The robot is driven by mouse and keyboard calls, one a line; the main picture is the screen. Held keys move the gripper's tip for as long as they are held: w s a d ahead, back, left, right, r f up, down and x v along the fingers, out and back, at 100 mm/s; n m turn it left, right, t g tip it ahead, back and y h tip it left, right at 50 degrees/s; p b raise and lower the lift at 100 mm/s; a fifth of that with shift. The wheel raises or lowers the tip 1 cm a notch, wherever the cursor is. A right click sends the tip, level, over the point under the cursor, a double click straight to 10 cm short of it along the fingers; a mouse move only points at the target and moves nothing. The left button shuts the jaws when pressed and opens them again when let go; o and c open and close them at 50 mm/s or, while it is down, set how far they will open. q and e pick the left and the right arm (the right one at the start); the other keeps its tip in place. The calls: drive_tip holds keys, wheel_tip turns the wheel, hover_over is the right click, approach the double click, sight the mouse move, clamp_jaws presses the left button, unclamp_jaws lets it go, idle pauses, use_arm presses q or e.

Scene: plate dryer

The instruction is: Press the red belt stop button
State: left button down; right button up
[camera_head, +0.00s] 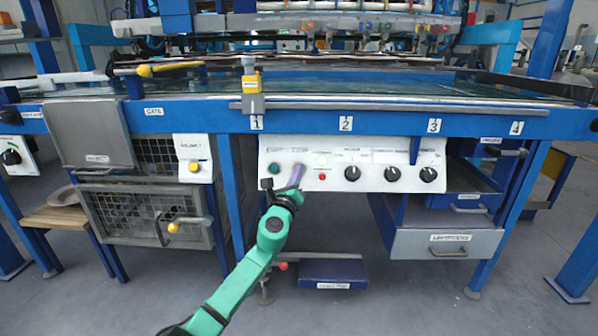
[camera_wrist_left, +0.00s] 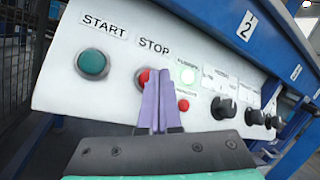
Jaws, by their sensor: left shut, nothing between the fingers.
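The red stop button (camera_wrist_left: 141,77) sits under the STOP label on a white control panel (camera_head: 330,154). In the left wrist view its right part is hidden behind my purple fingers. In the head view my left gripper (camera_head: 298,170) covers the spot where it sits. My left gripper (camera_wrist_left: 159,86) is shut and empty, with its fingertips pointing at the panel over the right side of the button. I cannot tell whether the tips touch it. My right gripper is not in view.
A green start button (camera_wrist_left: 92,64) is to the left of the stop button. The blue table edge (camera_head: 380,120) runs above the panel.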

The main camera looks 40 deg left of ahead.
use_arm(q)
drive_tip(key=shift+w+a+f+b, duration=0.2)
drive_tip(key=shift+w+b, duration=0.1)
drive_tip(key=shift+b, duration=0.2)
idle(0.6)
drive_tip(key=shift+s+d+r+p, duration=0.45)
drive_tip(key=shift+s+p, duration=0.15)
drive_tip(key=shift+p, duration=0.25)
drive_tip(key=s+d+r+p, duration=0.1)
drive_tip(key=p, duration=0.1)
drive_tip(key=s+d+r+p, duration=0.1)
drive_tip(key=s+p, duration=0.1)
drive_tip(key=shift+s+d+r, duration=0.2)
drive_tip(key=shift+s+d, duration=0.05)
drive_tip(key=shift+d, duration=0.05)
idle(0.7)
